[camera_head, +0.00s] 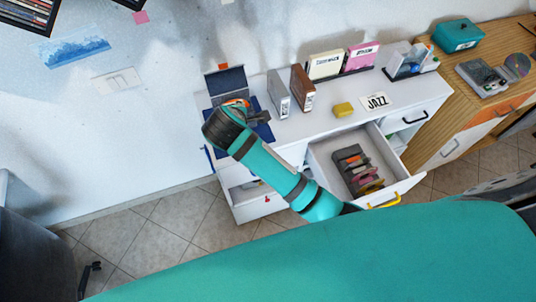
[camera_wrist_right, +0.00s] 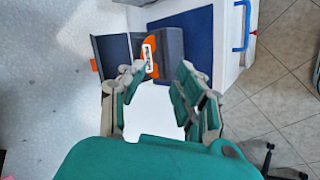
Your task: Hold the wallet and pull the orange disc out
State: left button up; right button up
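In the right wrist view the wallet (camera_wrist_right: 173,47) lies beyond the fingertips. The orange disc (camera_wrist_right: 150,57), with a white label, shows at the wallet's inner side; only a bit of orange (camera_head: 238,102) shows in the head view. My right gripper (camera_wrist_right: 160,72) is open, its fingers apart in front of the wallet and disc. I cannot tell whether a fingertip touches them. My left gripper is not in view.
Grey and brown upright cases (camera_head: 302,90) stand right of my right gripper. A yellow block (camera_head: 343,109) and a JAZZ card (camera_head: 376,100) lie farther right. An open drawer (camera_head: 325,163) with several discs juts out below.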

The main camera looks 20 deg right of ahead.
jog(key=s+d+f+m+g+y, duration=0.1)
jog(key=s+d+f+m, duration=0.1)
jog(key=s, duration=0.3)
jog(key=s+d+f+m+g, duration=0.1)
jog(key=s+d+f+m, duration=0.1)
jog(key=s+f, duration=0.2)
jog(key=shift+s+y, duration=0.4)
jog(key=shift+s, duration=0.45)
jog(key=shift+d, duration=0.1)
jog(key=s+d+f+m+g+b, duration=0.1)
jog(key=s+f+b, duration=0.2)
jog(key=f, duration=0.8)
jog(key=s+d+f+g+b, duration=0.1)
jog(key=s+f+b, duration=0.1)
jog(key=f, duration=0.9)
jog(key=s+f+m+g+b, duration=0.1)
jog(key=s+f+b, duration=0.2)
jog(key=f, duration=0.7)
jog(key=s+d+f+m+g+b, duration=0.1)
jog(key=s+d+f+m+b, duration=0.1)
jog(key=s+f, duration=0.9)
jog(key=s+d+f+m+g+y+b, duration=0.1)
jog(key=s+d+f+b, duration=0.3)
jog(key=s+f, duration=0.8)
jog(key=s+d+m, duration=0.1)
jog(key=s, duration=0.2)
jog(key=shift+s+d+f, duration=0.25)
jog(key=shift+s+d, duration=0.05)
jog(key=shift+s, duration=0.1)
